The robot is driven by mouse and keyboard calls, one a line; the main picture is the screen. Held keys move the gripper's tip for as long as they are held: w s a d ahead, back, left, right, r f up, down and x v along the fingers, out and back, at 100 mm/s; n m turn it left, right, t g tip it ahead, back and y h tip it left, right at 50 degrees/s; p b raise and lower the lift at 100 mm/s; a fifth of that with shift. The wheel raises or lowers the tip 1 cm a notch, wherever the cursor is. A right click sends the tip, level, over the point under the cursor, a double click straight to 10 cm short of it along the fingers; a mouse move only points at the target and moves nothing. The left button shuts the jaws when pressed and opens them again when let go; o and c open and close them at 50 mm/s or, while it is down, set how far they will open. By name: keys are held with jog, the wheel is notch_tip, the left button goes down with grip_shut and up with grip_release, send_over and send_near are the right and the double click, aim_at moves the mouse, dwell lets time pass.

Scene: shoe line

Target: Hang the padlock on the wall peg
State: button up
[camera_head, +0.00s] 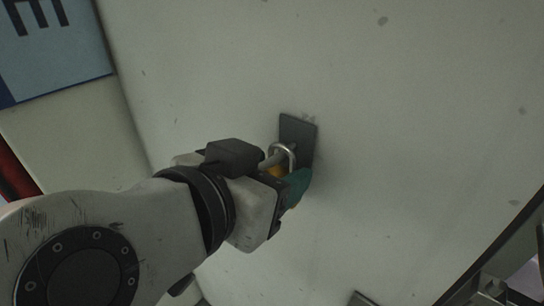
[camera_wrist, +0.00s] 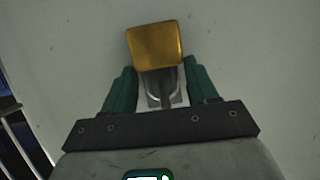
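The padlock has a gold, boxy body (camera_wrist: 155,46) and a metal shackle (camera_head: 283,152). In the head view the shackle loop is at the peg, in front of the dark wall plate (camera_head: 298,130), and appears to be around it. In the wrist view the body is slightly tilted, and the shackle and plate show behind and below it. My gripper (camera_head: 290,188) is close to the wall at the padlock. Its green fingers (camera_wrist: 160,80) stand apart, one at each lower corner of the body. Whether they press on it cannot be told. The peg is mostly hidden.
The pale wall (camera_head: 420,110) around the plate is bare. A blue sign (camera_head: 50,50) is at the upper left. A dark metal frame (camera_head: 500,250) stands at the lower right. Rails show at the left edge of the wrist view (camera_wrist: 20,135).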

jog(key=o, duration=0.6)
jog(key=shift+c, duration=0.2)
